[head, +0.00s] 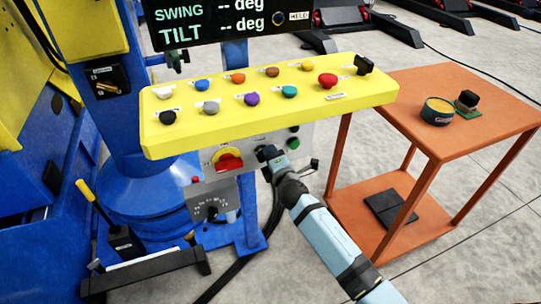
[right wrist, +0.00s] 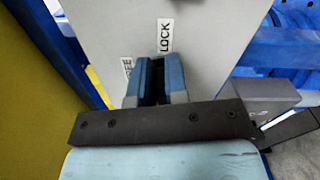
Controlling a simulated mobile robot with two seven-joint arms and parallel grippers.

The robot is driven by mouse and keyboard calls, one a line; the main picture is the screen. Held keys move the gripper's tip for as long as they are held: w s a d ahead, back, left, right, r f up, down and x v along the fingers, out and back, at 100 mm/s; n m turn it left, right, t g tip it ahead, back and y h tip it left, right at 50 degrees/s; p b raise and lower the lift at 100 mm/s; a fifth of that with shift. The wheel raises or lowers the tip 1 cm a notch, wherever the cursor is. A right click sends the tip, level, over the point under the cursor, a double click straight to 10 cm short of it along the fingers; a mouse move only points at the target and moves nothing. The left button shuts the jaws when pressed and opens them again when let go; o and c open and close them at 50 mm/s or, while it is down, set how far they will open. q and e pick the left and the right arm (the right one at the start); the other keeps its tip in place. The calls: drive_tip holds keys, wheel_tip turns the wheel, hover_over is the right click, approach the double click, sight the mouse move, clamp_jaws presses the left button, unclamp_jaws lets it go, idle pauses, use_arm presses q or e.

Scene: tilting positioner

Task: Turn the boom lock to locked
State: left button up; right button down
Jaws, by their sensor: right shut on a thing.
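My right gripper (head: 266,153) reaches up to the grey panel (head: 250,141) under the yellow button console. In the right wrist view its two blue fingers (right wrist: 157,80) are closed about a dark, narrow piece, the boom lock's handle, which they mostly hide. A LOCK label (right wrist: 165,36) is on the grey face just above the fingers. A FREE label (right wrist: 127,76) is at their left, partly covered by the left finger. The handle's exact angle is hard to tell. My left gripper is not in view.
A red switch on a yellow plate (head: 228,160) is left of my right gripper, and a green button (head: 294,143) is right of it. The yellow console (head: 215,127) overhangs the panel. An orange table (head: 470,90) stands at the right.

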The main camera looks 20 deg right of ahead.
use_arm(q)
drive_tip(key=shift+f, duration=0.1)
use_arm(e)
drive_tip(key=shift+f+m, duration=0.25)
drive_tip(key=shift+m, duration=0.85)
drive_tip(key=c, duration=1.1)
unclamp_jaws()
drive_tip(key=shift+c, duration=0.2)
